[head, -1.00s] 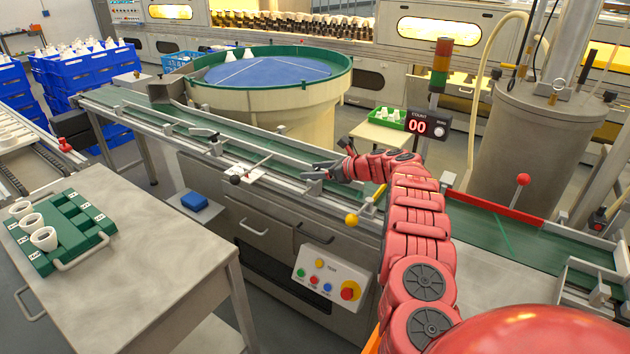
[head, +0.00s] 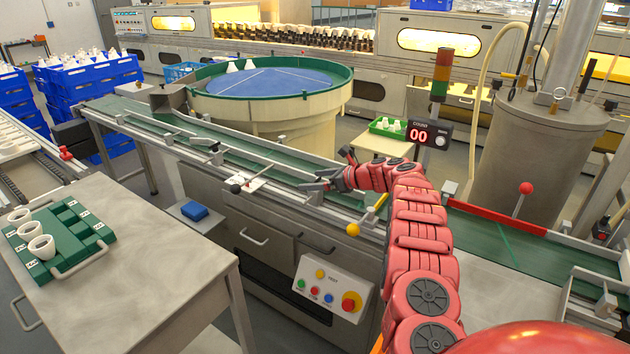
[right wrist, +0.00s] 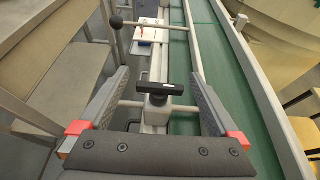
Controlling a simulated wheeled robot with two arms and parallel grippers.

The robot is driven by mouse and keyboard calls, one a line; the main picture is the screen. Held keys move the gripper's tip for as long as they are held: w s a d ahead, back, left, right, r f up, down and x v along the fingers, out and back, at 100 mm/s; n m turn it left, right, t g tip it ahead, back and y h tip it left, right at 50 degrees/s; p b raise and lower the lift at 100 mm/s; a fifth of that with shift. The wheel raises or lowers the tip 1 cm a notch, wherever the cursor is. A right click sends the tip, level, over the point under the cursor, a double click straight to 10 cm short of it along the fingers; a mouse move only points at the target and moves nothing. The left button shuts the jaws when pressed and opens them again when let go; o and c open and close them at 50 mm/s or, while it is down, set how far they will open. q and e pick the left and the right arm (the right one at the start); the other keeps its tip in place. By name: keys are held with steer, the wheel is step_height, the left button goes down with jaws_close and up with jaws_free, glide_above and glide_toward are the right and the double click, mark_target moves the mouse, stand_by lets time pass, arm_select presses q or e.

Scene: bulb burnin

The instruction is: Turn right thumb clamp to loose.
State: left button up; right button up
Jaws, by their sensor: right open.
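The right thumb clamp, a black T-shaped handle (right wrist: 160,88) on a silver post, is in the right wrist view, beside the green conveyor belt (right wrist: 205,60). My right gripper (right wrist: 160,76) is open, with one grey finger on each side of the handle. Gaps show between the handle and both fingers. In the head view my right gripper (head: 312,185) is at the near rail of the conveyor, and the clamp cannot be made out clearly there. My left gripper is not in view.
Left along the rail is a lever with a black ball knob (head: 236,188) over a white card. A yellow knob (head: 353,229) sticks out to the right of my gripper. A control box (head: 332,287) is below. The count display (head: 428,135) stands behind my arm.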

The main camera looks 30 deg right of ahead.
steer(key=shift+s+d, duration=0.1)
steer(key=shift+s+d+r, duration=0.15)
steer(key=shift+s+r, duration=0.05)
steer(key=shift+s, duration=0.05)
steer(key=p+v, duration=0.6)
steer(key=v, duration=1)
steer(key=shift+s+p, duration=0.25)
steer(key=shift+p, duration=0.1)
steer(key=shift+r, duration=0.1)
